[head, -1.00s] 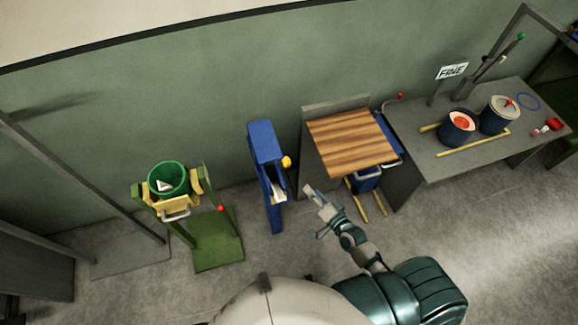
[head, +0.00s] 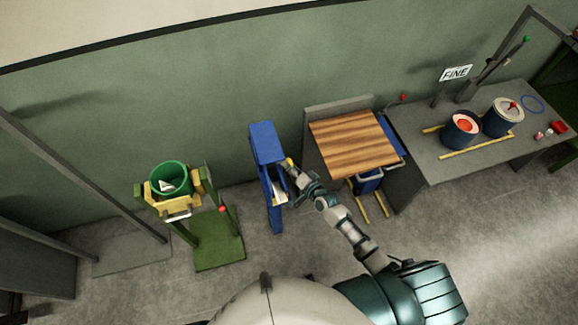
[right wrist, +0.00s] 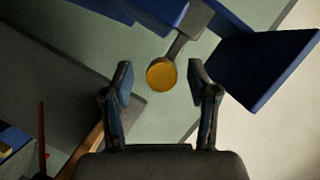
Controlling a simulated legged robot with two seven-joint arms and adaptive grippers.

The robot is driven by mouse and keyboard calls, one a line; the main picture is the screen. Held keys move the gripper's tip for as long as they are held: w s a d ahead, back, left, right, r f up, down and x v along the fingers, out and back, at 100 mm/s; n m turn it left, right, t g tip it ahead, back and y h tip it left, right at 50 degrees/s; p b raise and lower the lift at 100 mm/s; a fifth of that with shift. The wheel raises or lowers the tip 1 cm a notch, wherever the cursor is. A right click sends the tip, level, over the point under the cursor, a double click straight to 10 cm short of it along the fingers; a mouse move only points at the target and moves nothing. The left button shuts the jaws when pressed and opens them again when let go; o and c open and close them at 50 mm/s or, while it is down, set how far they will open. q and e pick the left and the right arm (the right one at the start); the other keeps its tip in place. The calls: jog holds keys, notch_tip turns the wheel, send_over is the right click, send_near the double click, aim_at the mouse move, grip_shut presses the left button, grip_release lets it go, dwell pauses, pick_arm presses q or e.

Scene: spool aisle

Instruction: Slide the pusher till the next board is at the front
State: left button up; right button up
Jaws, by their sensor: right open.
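A tall blue rack (head: 264,142) stands against the wall, with a yellow round knob (head: 290,161) on its right side; I take this knob to be the pusher's handle. In the right wrist view the knob (right wrist: 161,74) sits on a grey arm, between my fingertips with a gap on both sides. My right gripper (head: 290,170) is open and empty at the knob; how deep the knob lies between the fingers I cannot tell. A white piece, perhaps a board, (head: 279,197) shows low in the rack's opening. My left gripper is not in view.
A wood-topped bench (head: 352,142) stands close right of the rack. A green stand with a green bucket (head: 170,176) is to the left. A grey table (head: 478,163) with two blue pots is at far right. The floor in front is clear.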

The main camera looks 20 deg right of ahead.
jog(key=shift+w+f, duration=0.15)
jog(key=shift+w, duration=0.4)
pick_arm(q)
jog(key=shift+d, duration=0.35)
pick_arm(e)
jog(key=shift+a, duration=0.15)
